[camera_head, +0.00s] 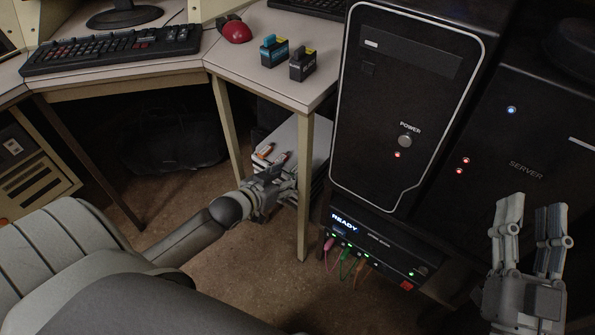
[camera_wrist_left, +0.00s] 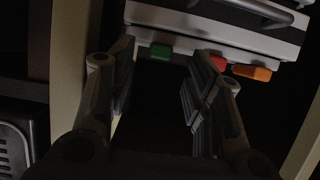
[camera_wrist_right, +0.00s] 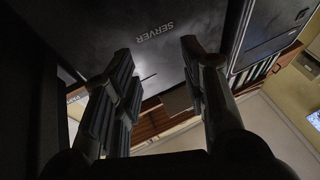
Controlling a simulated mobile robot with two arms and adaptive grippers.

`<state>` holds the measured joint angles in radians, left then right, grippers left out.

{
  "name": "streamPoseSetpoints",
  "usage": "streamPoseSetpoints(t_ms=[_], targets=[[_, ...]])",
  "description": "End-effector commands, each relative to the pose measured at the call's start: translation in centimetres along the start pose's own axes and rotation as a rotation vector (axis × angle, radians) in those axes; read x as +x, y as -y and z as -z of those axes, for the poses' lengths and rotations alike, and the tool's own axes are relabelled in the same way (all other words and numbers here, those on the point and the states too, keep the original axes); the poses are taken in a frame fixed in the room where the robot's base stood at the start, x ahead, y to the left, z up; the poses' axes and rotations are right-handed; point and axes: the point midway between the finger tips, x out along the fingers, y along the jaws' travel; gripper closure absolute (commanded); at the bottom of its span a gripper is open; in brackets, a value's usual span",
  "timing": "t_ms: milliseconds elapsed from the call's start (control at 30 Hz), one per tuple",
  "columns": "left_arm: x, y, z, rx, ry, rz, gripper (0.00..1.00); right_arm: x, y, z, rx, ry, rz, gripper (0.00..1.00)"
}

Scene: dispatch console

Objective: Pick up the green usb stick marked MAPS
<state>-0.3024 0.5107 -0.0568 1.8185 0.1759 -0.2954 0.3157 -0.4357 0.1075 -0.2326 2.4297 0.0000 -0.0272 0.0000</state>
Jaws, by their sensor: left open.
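In the left wrist view a green usb stick (camera_wrist_left: 160,51) sits at the edge of a light grey surface (camera_wrist_left: 180,38). A red stick (camera_wrist_left: 218,62) and an orange stick (camera_wrist_left: 252,72) are to its right. No MAPS marking is readable. My left gripper (camera_head: 277,181) is open and empty, at the light cabinet (camera_head: 312,145) under the desk. In its wrist view the green stick shows between the fingertips, nearer the left finger; contact cannot be told. I cannot make out the green stick in the head view. My right gripper (camera_head: 530,215) is open and empty before the server.
A desk leg (camera_head: 304,190) stands just right of my left gripper. The desk top (camera_head: 270,85) is above it. A black tower (camera_head: 405,110) and a READY box (camera_head: 375,250) with plugged cables stand to the right. Open floor (camera_head: 225,265) lies in front.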

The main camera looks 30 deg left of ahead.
Motion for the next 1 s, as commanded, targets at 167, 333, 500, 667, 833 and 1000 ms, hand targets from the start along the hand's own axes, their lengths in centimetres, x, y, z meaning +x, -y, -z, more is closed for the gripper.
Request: streamPoseSetpoints(t_ms=[167, 333, 500, 667, 833, 1000], targets=[[1.2, -0.1, -0.2, 0.000, -0.001, 0.000, 0.54, -0.2, 0.3, 2.3, 0.006, -0.138, 0.007, 0.60], [2.2, -0.1, -0.1, 0.000, 0.000, 0.000, 0.54, -0.6, 0.6, 4.3, 0.010, -0.250, 0.011, 0.60], [2.6, -0.1, -0.1, 0.000, 0.001, 0.000, 0.54, -0.8, 0.6, 5.3, 0.013, -0.301, 0.013, 0.60], [2.6, -0.1, -0.1, 0.000, 0.001, 0.000, 0.54, -0.9, 0.6, 5.5, 0.013, -0.307, 0.014, 0.60], [2.6, -0.1, -0.1, 0.001, 0.001, 0.000, 0.64, -0.9, 0.6, 5.4, 0.013, -0.306, 0.014, 0.60], [2.6, -0.1, -0.1, 0.000, 0.001, 0.000, 0.86, -0.8, 0.6, 5.4, 0.012, -0.306, 0.013, 0.60]])
